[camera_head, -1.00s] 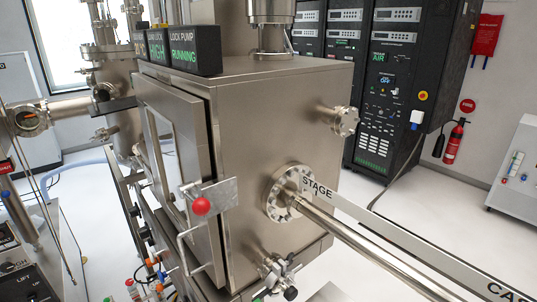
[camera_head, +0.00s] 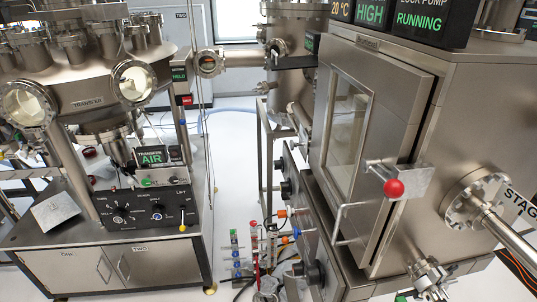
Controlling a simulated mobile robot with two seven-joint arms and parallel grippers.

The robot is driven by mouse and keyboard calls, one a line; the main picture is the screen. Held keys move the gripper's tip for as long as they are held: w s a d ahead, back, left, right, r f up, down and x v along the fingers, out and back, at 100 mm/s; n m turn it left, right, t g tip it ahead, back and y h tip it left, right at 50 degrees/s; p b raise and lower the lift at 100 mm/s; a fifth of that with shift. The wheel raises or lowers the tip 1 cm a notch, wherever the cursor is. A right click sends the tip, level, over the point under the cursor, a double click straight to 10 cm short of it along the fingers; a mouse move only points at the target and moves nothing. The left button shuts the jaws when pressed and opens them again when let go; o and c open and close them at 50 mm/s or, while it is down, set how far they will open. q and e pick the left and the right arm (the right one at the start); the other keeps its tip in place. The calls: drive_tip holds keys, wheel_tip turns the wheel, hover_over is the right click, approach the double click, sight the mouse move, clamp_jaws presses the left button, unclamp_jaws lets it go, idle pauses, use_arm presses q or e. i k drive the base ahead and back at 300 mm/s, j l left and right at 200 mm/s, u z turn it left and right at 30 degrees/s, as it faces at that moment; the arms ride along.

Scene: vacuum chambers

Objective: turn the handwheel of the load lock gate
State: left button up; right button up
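The load lock chamber (camera_head: 470,110) is a steel box at the right, with a shut windowed door (camera_head: 375,150) and a red-knobbed latch (camera_head: 394,188). A horizontal tube (camera_head: 240,58) runs from the transfer chamber (camera_head: 95,85) toward the steel column behind the load lock. A dark flat plate (camera_head: 292,62) sits at the tube's right end, with a small round part (camera_head: 276,47) beside it. I cannot tell whether that part is the gate's handwheel; no handwheel shows clearly. Neither of my grippers is in view.
A steel cabinet (camera_head: 155,270) with a control panel (camera_head: 150,208) stands under the transfer chamber at the left. White floor (camera_head: 225,165) shows between it and the load lock frame. Small coloured bottles (camera_head: 236,255) and cables crowd the lower middle. A steel rod (camera_head: 510,238) sticks out at right.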

sight(286, 186)
drive_tip(key=i+j, duration=0.2)
drive_tip(key=j, duration=0.15)
drive_tip(key=i+j+z, duration=0.1)
drive_tip(key=j, duration=0.3)
drive_tip(key=i+j, duration=0.5)
drive_tip(key=j, duration=0.25)
drive_tip(key=i+j+z, duration=0.1)
drive_tip(key=j, duration=0.25)
drive_tip(key=i+j, duration=0.3)
drive_tip(key=i+j+z, duration=0.1)
drive_tip(key=j, duration=0.4)
drive_tip(key=i+j, duration=0.25)
drive_tip(key=j, duration=0.15)
